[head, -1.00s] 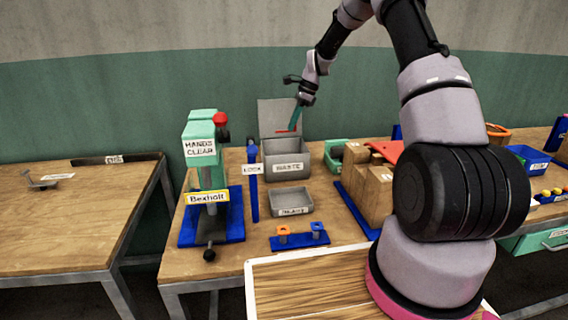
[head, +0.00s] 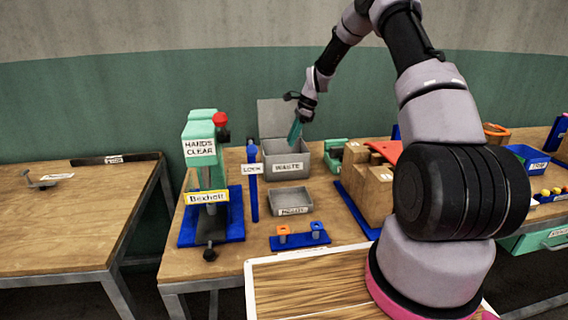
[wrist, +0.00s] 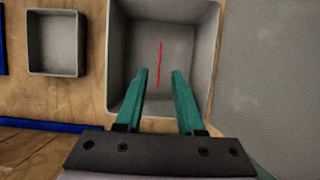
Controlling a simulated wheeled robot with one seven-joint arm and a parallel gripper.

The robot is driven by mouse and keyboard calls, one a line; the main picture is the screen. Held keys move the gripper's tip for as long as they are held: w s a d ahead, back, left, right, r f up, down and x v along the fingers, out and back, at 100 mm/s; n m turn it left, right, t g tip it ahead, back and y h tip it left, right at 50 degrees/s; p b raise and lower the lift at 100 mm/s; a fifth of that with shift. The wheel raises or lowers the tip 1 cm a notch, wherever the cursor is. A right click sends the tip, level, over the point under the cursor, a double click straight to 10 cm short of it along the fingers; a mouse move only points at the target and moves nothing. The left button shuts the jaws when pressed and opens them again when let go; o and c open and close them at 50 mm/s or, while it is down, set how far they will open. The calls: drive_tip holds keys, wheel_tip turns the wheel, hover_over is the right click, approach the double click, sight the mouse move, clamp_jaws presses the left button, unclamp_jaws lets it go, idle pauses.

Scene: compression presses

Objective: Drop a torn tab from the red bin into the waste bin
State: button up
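The grey waste bin (head: 269,161), labelled WASTE, stands on the workbench with its lid up behind it. My gripper (head: 295,139) is over the bin's opening with its fingers pointing down. In the wrist view its teal fingers (wrist: 161,74) are spread apart. A thin red strip, the torn tab (wrist: 161,60), shows against the bin's inside, in line with the gap and touching neither finger. I cannot tell whether it rests on the bin floor. The head view does not show the tab. I cannot make out a red bin for certain.
A teal press (head: 201,150) with a red knob stands left of the bin, beside a blue LOCK post (head: 253,185). A small grey tray (head: 291,199) is in front. Cardboard boxes (head: 373,195) and a red sloped surface (head: 386,151) are to the right.

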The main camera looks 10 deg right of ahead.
drive_tip(key=s+d+r+n+t, duration=0.1)
drive_tip(key=s+d+r+n, duration=0.15)
drive_tip(key=r, duration=0.75)
drive_tip(key=s+d+r+n, duration=0.1)
drive_tip(key=s+r, duration=0.3)
drive_tip(key=r, duration=0.7)
drive_tip(key=s+r+n+t+h, duration=0.2)
drive_tip(key=s+r+n, duration=0.2)
drive_tip(key=s+r, duration=0.65)
drive_tip(key=s+d+n+t, duration=0.1)
drive_tip(key=s+n+t, duration=0.3)
drive_tip(key=s, duration=1.9)
drive_tip(key=shift+s+r+n, duration=0.15)
drive_tip(key=shift+r+n, duration=0.25)
drive_tip(key=shift+n, duration=0.85)
